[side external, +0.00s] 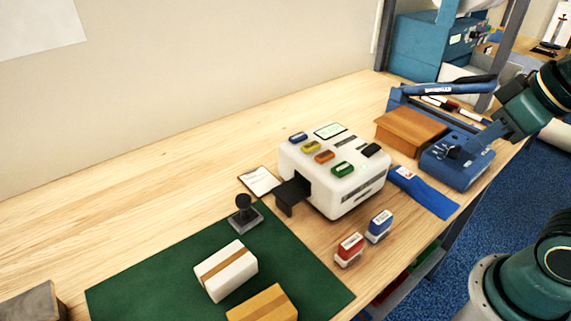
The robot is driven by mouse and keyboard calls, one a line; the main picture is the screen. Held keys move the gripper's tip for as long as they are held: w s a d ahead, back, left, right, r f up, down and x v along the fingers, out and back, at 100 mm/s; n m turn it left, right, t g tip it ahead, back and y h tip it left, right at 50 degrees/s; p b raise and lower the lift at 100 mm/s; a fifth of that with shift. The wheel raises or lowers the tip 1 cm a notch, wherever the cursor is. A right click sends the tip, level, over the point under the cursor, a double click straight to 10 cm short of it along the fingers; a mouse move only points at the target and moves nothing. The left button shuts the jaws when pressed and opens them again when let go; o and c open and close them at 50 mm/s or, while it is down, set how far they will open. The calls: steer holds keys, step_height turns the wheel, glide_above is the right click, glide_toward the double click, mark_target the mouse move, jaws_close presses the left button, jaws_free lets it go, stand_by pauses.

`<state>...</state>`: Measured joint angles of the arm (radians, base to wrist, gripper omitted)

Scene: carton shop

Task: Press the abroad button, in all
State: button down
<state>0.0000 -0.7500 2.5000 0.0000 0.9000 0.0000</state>
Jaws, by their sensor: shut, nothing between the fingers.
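A white machine (335,195) stands on the wooden bench and carries coloured buttons on top. They are a blue button (298,137), a yellow button (311,147), an orange button (324,156) and a green button (343,169). Their labels are too small to read, so I cannot tell which is the abroad one. My gripper (447,153) is shut and empty at the right, in front of a blue device and well apart from the buttons.
A brown box (410,130) and the blue device (460,170) stand right of the machine. A white carton (225,270) and a tan carton (262,305) sit on the green mat (150,280).

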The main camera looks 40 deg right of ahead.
steer(key=shift+w, duration=0.1)
stand_by(0.8)
steer(key=m+t+h, duration=0.3)
steer(key=m+h, duration=0.1)
steer(key=m, duration=1)
glide_above(326, 158)
steer(key=shift+f, duration=0.5)
steer(key=shift+f, duration=0.15)
steer(key=shift+f, duration=4.25)
